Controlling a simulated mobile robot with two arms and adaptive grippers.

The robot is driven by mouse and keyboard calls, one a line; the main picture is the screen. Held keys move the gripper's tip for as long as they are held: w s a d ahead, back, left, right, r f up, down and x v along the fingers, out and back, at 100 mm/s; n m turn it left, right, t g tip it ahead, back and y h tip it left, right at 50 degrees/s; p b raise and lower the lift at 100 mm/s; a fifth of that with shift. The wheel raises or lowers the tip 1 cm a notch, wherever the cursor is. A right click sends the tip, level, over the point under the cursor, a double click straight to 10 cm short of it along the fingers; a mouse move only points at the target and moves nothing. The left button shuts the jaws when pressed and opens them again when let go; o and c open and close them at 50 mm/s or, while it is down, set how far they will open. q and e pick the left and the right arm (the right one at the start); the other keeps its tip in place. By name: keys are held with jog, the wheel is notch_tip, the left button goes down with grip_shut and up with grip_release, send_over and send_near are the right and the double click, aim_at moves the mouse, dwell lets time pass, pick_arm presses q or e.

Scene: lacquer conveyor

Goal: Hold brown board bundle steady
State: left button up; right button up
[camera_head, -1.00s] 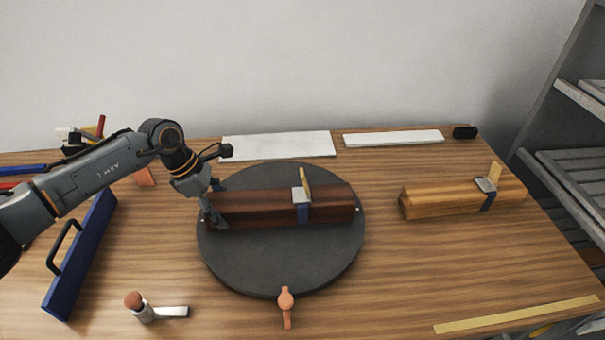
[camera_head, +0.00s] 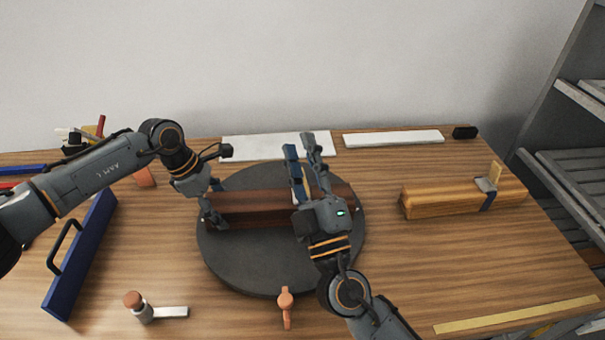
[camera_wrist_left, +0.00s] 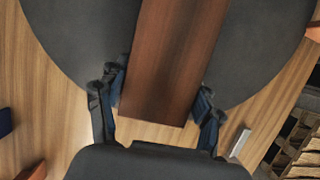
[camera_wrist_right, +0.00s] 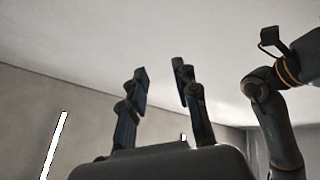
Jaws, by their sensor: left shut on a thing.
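The dark brown board bundle (camera_head: 250,208) lies on a round dark turntable (camera_head: 245,268) in the head view. My left gripper (camera_head: 212,205) is shut on the bundle's left end. In the left wrist view its fingers (camera_wrist_left: 160,105) stand on both sides of the brown bundle (camera_wrist_left: 175,55). My right gripper (camera_head: 303,150) is in front of the bundle's right half in the head view, fingers pointing up. In the right wrist view its two fingers (camera_wrist_right: 160,85) are apart with nothing between them. My right arm hides the clamp and strap area of the bundle.
A lighter wood bundle (camera_head: 440,200) with a strap lies at the right. A blue panel with a handle (camera_head: 78,260) lies at the left. An orange lever (camera_head: 286,305) and a brush-like tool (camera_head: 143,308) are at the front. White boards (camera_head: 277,148) lie at the back.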

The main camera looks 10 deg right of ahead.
jog(key=d+f+m+h, duration=0.1)
jog(key=d+m+h, duration=0.3)
jog(key=m+h, duration=0.15)
jog(key=m+g, duration=0.5)
jog(key=m, duration=0.1)
send_near(303, 181)
jog(key=w, duration=1.1)
jog(key=shift+w+d+r, duration=0.1)
jog(key=shift+w+r, duration=0.05)
jog(key=shift+w, duration=0.25)
grip_shut()
